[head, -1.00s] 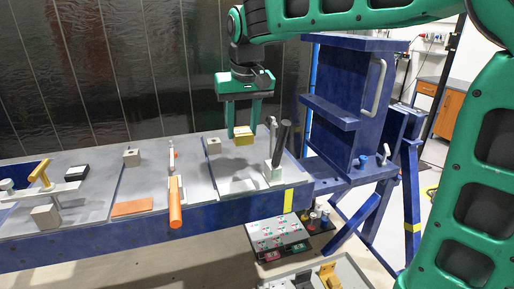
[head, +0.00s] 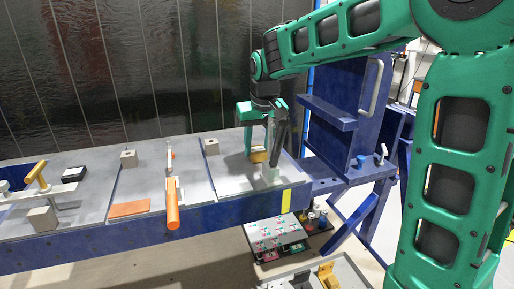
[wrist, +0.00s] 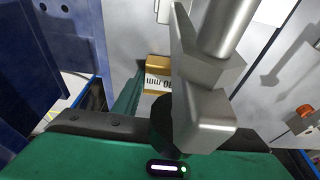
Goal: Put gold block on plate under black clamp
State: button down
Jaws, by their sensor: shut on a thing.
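My gripper (head: 258,151) is shut on the gold block (head: 258,157) and holds it low beside the black clamp (head: 280,124). The clamp has a dark upright handle and a pale base (head: 270,174); it partly covers the gripper in the head view. The grey plate (head: 228,180) lies below. In the wrist view the block (wrist: 158,62) shows printed lettering, and the clamp's grey metal body (wrist: 203,95) fills the foreground, hiding one finger. I cannot tell whether the block touches the plate.
An orange-handled clamp (head: 172,203) stands left of the plate, and a yellow-handled one (head: 37,173) further left. A blue frame (head: 340,125) stands at the right.

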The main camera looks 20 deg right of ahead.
jog(key=shift+f, duration=0.1)
jog(key=c, duration=1.1)
grip_release()
jog(key=shift+f, duration=0.1)
jog(key=v, duration=1.2)
